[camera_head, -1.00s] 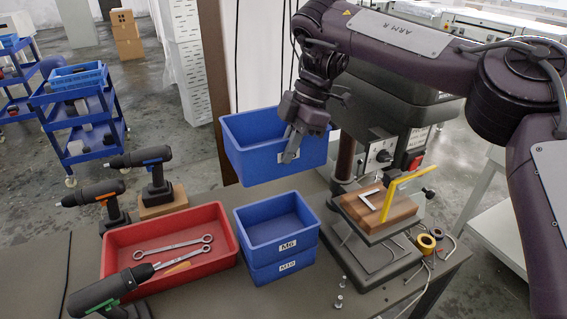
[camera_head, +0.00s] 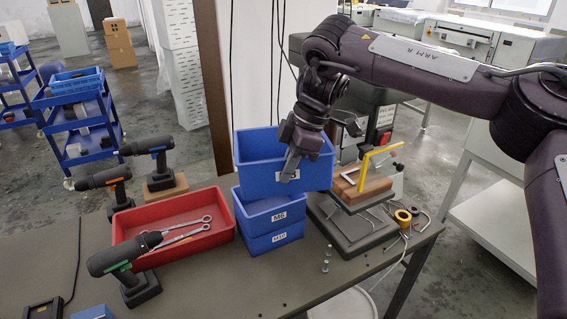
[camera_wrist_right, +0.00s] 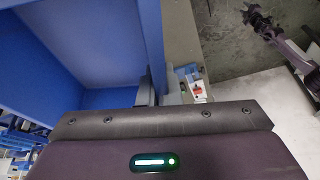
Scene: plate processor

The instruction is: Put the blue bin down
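The blue bin (camera_head: 262,180) with a partly hidden white label is held by my right gripper (camera_head: 289,170), just above and behind the stacked bins. Its wall (camera_wrist_right: 152,45) passes between the fingers of my right gripper (camera_wrist_right: 157,88) in the right wrist view. The bin looks roughly level and overlaps the rear of the M6 bin (camera_head: 262,222); I cannot tell whether they touch. The M6 bin sits on the M10 bin (camera_head: 262,245) on the table. My left gripper is out of view.
A red tray (camera_head: 218,232) with wrenches stands left of the stack, with several power drills (camera_head: 125,270) around it. A drill press base (camera_head: 350,238) with a wooden block and yellow piece (camera_head: 372,160) is close on the right. Small bolts (camera_head: 327,258) stand in front.

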